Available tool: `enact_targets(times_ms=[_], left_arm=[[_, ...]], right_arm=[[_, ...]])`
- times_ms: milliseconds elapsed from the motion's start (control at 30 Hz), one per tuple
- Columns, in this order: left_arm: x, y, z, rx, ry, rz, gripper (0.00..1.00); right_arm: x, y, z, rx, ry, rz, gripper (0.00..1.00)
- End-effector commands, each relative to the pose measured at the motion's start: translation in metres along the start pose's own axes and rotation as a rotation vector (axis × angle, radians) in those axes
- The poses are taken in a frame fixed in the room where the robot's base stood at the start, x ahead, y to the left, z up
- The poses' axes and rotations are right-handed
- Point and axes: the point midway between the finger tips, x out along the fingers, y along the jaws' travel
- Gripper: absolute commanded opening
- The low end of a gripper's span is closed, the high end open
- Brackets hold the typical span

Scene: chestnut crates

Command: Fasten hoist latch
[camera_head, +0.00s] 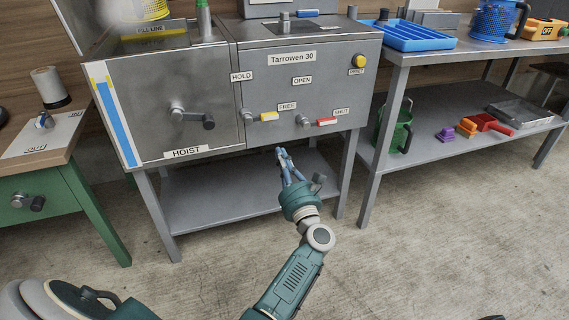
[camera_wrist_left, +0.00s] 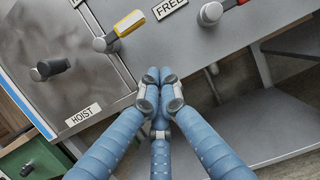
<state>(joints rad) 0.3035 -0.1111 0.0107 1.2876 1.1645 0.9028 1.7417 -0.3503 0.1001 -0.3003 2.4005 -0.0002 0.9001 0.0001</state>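A lever with a yellow handle (camera_head: 268,116) sits on the front of the grey Tarrowen 30 cabinet, its handle pointing right below the FREE label (camera_head: 287,106). The HOLD label (camera_head: 241,76) is above its pivot. The yellow handle also shows in the left wrist view (camera_wrist_left: 129,23). The hoist crank (camera_head: 192,117) is on the panel to the left, above the HOIST label (camera_head: 186,152). My left gripper (camera_head: 281,152) is below the yellow lever, apart from it, with its blue fingers together and nothing between them. My right gripper is out of view.
A red-handled lever (camera_head: 326,121) points right, beneath the SHUT label (camera_head: 341,111), beside the yellow one. A yellow reset button (camera_head: 358,61) is at upper right. The cabinet's lower shelf (camera_head: 225,192) is bare. A green-legged table (camera_head: 62,160) stands at left.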

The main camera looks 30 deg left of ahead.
Motion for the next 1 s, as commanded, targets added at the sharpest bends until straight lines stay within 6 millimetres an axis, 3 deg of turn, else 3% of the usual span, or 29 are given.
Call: enact_targets(times_ms=[233, 333, 500, 1000], left_arm=[[0.054, 0.000, -0.001, 0.001, -0.003, 0.001, 0.00], [0.056, 0.000, 0.019, -0.005, -0.001, 0.001, 0.00], [0.060, 0.000, 0.034, -0.001, 0.000, 0.000, 0.00], [0.061, 0.000, 0.039, -0.003, 0.000, 0.001, 0.00]], right_arm=[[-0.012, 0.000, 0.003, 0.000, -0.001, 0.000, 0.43], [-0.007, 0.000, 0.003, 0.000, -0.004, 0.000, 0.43], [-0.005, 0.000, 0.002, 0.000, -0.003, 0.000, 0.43], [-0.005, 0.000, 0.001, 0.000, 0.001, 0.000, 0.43]])
